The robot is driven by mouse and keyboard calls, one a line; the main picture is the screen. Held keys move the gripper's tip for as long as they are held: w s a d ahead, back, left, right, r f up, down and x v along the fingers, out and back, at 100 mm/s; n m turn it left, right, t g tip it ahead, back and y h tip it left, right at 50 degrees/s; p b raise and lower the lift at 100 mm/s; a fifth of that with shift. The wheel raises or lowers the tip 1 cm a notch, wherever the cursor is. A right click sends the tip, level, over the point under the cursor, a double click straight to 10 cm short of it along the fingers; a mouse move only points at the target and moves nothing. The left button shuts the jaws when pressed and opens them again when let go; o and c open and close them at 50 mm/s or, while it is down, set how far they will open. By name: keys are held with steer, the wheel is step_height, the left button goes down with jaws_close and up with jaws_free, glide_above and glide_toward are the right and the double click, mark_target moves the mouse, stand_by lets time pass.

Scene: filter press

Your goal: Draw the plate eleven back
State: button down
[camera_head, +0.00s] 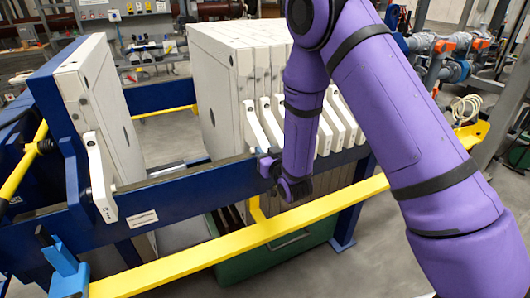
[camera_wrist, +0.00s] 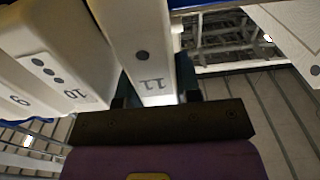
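Plate eleven (camera_wrist: 150,62) is a white plate whose handle end carries the number 11 and a single dark dot in the wrist view. In the head view its handle (camera_head: 257,125) seems to be the leftmost of the white plate pack. My gripper (camera_wrist: 158,100) has its dark fingers on either side of the handle's lower end. Whether the fingers press on it or leave small gaps is not clear. In the head view my gripper (camera_head: 268,165) is at the rail, partly hidden by my purple wrist.
Plate 10 (camera_wrist: 65,75) and plate 9 (camera_wrist: 18,100) stand close on the left in the wrist view. A white end plate (camera_head: 95,110) stands at the left of the blue frame (camera_head: 180,190), with an open gap before the pack. A yellow bar (camera_head: 240,235) runs along the front.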

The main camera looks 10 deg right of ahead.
steer(key=s+a, duration=0.3)
steer(key=a, duration=1)
steer(key=s+a, duration=0.4)
steer(key=a, duration=0.9)
steer(key=s+a, duration=0.4)
steer(key=a, duration=0.9)
steer(key=shift+s, duration=0.15)
steer(key=c, duration=0.8)
jaws_free()
steer(key=shift+d, duration=0.1)
steer(key=v, duration=1)
steer(key=shift+s, duration=0.35)
steer(key=shift+r, duration=0.1)
